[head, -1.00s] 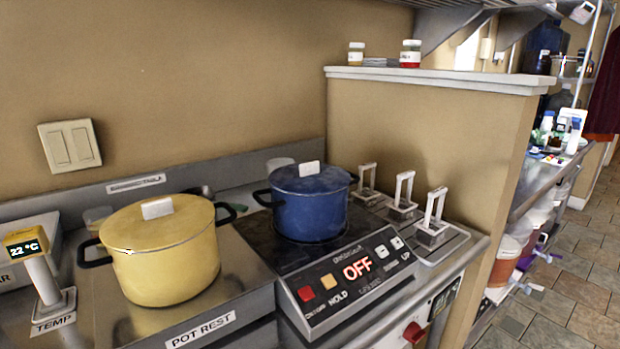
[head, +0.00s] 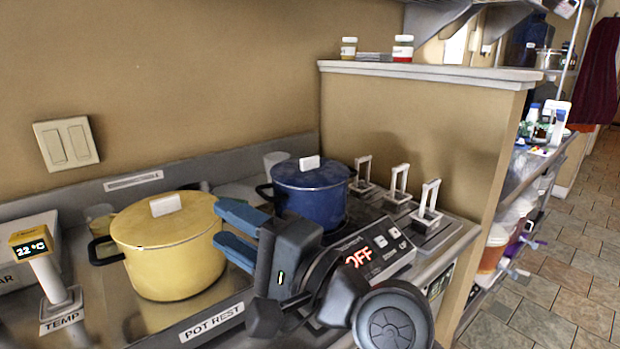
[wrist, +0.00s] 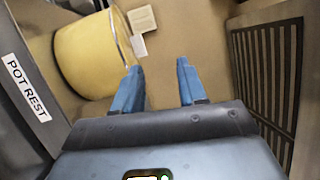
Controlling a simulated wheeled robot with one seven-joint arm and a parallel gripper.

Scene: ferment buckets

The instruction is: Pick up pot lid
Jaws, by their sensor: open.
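A yellow pot (head: 175,268) stands on the pot rest with its yellow lid (head: 166,219) on top; the lid has a white block handle (head: 165,205). A blue pot (head: 312,205) stands on the cooktop with its blue lid (head: 300,177) on, also with a white handle (head: 309,163). My gripper (head: 229,229) is open and empty, its blue fingers pointing left beside the right side of the yellow pot, overlapping it slightly in the head view. In the wrist view the yellow pot (wrist: 82,62) lies left of the gripper (wrist: 158,67), with nothing between the fingers.
A temperature display (head: 32,248) stands left of the yellow pot. Several upright metal handles (head: 398,183) stand right of the blue pot. A half wall (head: 420,140) rises behind them. The cooktop panel reads OFF (head: 358,257). A dark slatted rack (wrist: 268,75) shows in the wrist view.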

